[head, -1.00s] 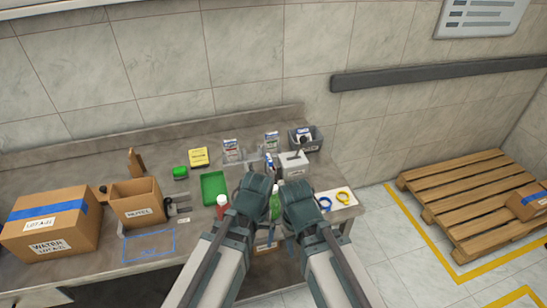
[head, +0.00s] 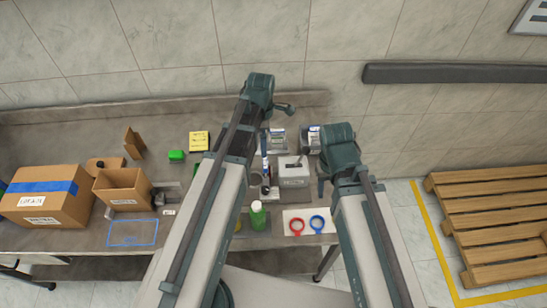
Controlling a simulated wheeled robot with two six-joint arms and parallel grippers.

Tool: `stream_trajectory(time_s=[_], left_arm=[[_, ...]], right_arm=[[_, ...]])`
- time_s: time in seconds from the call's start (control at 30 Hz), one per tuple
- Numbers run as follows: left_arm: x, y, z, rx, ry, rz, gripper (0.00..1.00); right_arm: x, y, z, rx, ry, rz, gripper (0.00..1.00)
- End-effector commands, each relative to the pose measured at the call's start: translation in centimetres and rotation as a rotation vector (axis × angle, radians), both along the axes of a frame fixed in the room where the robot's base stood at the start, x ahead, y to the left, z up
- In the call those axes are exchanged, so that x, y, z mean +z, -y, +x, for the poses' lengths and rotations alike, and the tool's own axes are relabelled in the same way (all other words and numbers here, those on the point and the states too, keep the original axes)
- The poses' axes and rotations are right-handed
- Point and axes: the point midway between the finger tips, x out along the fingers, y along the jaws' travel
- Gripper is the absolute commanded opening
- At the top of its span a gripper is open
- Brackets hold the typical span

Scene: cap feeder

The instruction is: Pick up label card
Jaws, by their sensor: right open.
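A yellow card with dark print (head: 199,141) lies flat at the back of the table, left of my left arm. It looks most like a label card, but its text is too small to read. A small white printed card or packet (head: 277,138) stands behind the grey box, partly hidden by my left arm. My right gripper (head: 322,187) is small and partly hidden under my right arm, beside the grey box and away from the yellow card. It is open, and I see nothing held in it. My left arm reaches over the table's middle; its gripper cannot be made out.
A grey box (head: 293,174), green bottle (head: 258,216) and white sheet with red ring (head: 296,226) and blue ring (head: 317,223) are near the right. A green block (head: 176,156), open carton (head: 121,190) and larger box (head: 43,205) are left. The blue-outlined area (head: 133,232) is empty.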

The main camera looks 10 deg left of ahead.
Motion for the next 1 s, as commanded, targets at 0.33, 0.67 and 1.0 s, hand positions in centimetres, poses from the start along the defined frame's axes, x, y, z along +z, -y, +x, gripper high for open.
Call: stream_trajectory(time_s=[0.33, 0.67, 1.0], left_arm=[[-1.5, 0.0, 0.0, 0.004, 0.0, 0.0, 1.0], [-6.2, 0.0, 0.0, 0.003, 0.0, 0.0, 1.0], [-8.8, 0.0, 0.0, 0.002, 0.0, 0.0, 1.0]], right_arm=[[-1.5, 0.0, 0.0, 0.002, 0.0, 0.0, 0.5], [-6.2, 0.0, 0.0, 0.012, -0.001, -0.002, 0.5], [-8.8, 0.0, 0.0, 0.014, -0.001, -0.002, 0.5]])
